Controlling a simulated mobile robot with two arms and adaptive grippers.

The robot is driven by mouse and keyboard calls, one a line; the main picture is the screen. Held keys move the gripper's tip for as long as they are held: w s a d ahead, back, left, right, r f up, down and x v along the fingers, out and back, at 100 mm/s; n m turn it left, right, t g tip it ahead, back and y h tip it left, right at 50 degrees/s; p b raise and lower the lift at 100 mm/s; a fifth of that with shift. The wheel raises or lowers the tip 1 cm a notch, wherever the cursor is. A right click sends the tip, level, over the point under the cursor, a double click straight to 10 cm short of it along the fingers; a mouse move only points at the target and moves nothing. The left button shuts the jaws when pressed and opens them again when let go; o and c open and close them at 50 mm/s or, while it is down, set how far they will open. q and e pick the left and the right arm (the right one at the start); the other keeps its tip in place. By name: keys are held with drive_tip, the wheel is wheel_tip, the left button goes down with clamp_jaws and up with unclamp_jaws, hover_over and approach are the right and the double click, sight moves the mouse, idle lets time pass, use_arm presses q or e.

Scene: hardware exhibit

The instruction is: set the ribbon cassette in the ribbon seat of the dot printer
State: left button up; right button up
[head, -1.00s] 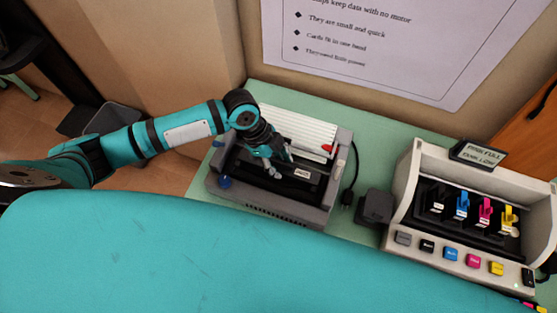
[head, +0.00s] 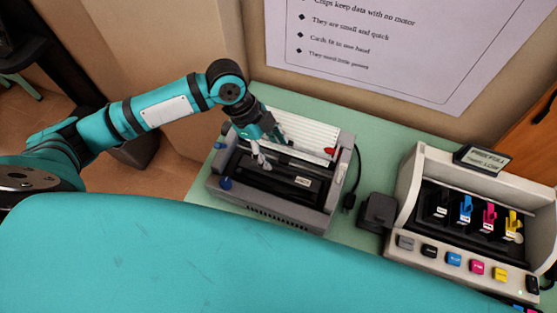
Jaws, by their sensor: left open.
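The dot printer (head: 328,215) is a grey box with a white ribbed cover at its back, standing on the green table. The ribbon cassette (head: 280,184), long and black with a small white label near its right end, lies in the black bay at the printer's front. It looks roughly level, but I cannot tell whether it is fully down in the ribbon seat, which it and the dark bay hide. My left gripper (head: 273,152) is open and empty, just above and behind the cassette's left half, apparently apart from it. My right gripper is not in view.
Further right stands a cream ink printer (head: 395,243) with several coloured cartridges. A wall with a poster (head: 380,50) rises behind the table.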

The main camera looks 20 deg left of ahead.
use_arm(q)
drive_tip(key=v, duration=0.5)
drive_tip(key=shift+r, duration=0.2)
drive_tip(key=shift+s+f, duration=0.1)
